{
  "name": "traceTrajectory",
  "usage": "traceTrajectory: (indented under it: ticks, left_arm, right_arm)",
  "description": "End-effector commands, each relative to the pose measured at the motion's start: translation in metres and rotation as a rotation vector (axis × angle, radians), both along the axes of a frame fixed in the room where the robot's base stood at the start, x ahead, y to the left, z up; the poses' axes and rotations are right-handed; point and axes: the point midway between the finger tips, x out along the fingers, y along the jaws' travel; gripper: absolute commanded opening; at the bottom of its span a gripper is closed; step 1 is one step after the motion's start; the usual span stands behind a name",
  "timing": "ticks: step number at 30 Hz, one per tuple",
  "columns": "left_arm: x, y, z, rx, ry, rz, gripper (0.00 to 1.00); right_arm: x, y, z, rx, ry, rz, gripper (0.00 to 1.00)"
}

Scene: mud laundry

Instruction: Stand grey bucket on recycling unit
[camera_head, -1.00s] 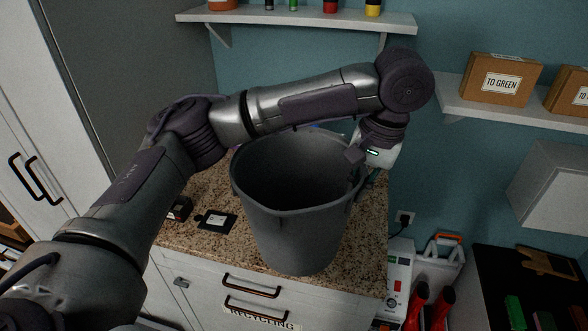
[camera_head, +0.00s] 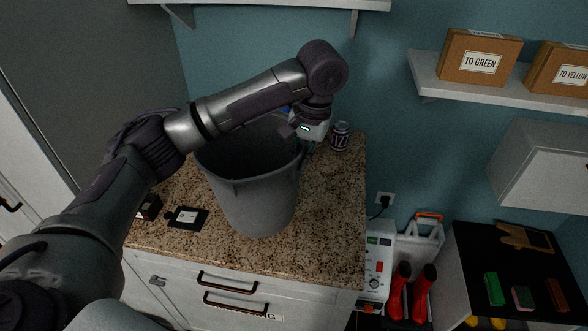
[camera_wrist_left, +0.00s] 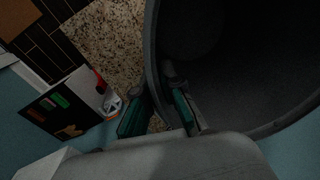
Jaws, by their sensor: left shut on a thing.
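The grey bucket (camera_head: 252,200) is upright over the granite top of the recycling unit (camera_head: 325,235), with its open mouth up. I cannot tell whether its base touches the top. My left gripper (camera_head: 302,144) is at the bucket's right rear rim and shut on it. In the left wrist view the two green-padded fingers (camera_wrist_left: 160,112) sit on either side of the bucket wall (camera_wrist_left: 152,60). The arm crosses above the bucket and hides part of its far rim. My right gripper is not in view.
A can (camera_head: 340,136) stands on the top just right of the gripper. A black tag (camera_head: 187,218) and a small dark box (camera_head: 149,206) lie to the left. The top's right and front parts are clear. A shelf with boxes (camera_head: 480,57) hangs at the right.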

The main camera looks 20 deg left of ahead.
Motion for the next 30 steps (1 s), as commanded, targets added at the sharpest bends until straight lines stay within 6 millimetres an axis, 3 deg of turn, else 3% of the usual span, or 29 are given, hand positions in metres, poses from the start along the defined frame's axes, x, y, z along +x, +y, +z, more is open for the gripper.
traceTrajectory:
  ticks: [6,15,22,27,30]
  left_arm:
    - [0.008,0.017,-0.011,-0.001,-0.001,0.0,0.0]
    - [0.009,0.018,-0.046,0.001,0.0,0.0,0.0]
    - [0.009,0.018,-0.052,0.0,-0.002,0.0,0.0]
    - [0.008,0.017,-0.052,-0.001,0.0,-0.001,0.31]
    - [0.008,0.017,-0.052,-0.001,-0.001,-0.001,0.31]
  right_arm:
    - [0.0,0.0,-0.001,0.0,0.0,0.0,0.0]
    - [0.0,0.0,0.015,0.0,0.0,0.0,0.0]
    - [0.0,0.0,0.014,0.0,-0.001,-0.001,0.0]
    - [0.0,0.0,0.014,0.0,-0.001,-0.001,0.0]
    - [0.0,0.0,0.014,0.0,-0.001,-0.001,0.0]
